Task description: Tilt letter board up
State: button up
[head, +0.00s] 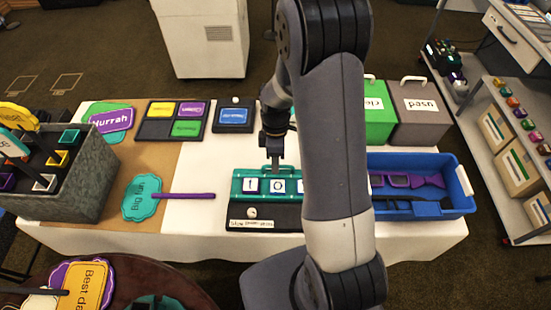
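The letter board (238,187) is a teal panel with white letter tiles, one reading "O", on the white table. It lies with a black base (285,213) at its near side, which carries a round white knob and a white label. My arm covers the right end of the board. My gripper (274,166) points down at the far edge of the board, by a small teal handle there. The fingers are dark and small, so I cannot tell if they are open or touching the handle.
A blue bin (462,186) with props stands right of the board. Green (379,125) and grey (424,118) boxes stand behind it. A teal paddle sign (143,198) lies left, near a grey crate (80,190).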

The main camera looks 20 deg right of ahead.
grip_shut()
jog(key=shift+s, duration=0.1)
dwell(0.6)
jog(key=shift+s+a+r+t+h+b, duration=0.2)
jog(key=shift+s+r+t+b, duration=0.35)
jog(key=shift+t+b, duration=0.2)
jog(key=shift+s+a+r+t+h+b, duration=0.2)
jog(key=shift+s+r+t+b, duration=0.25)
jog(key=shift+t+b, duration=0.25)
jog(key=shift+s+a+r+t+h+b, duration=0.15)
jog(key=shift+s+r+t+h+b, duration=0.2)
jog(key=shift+s+r+t, duration=0.3)
jog(key=shift+s+a+r, duration=0.1)
jog(key=shift+s+r, duration=0.15)
jog(key=shift+s, duration=0.35)
jog(key=shift+s+f, duration=0.1)
jog(key=shift+s, duration=0.1)
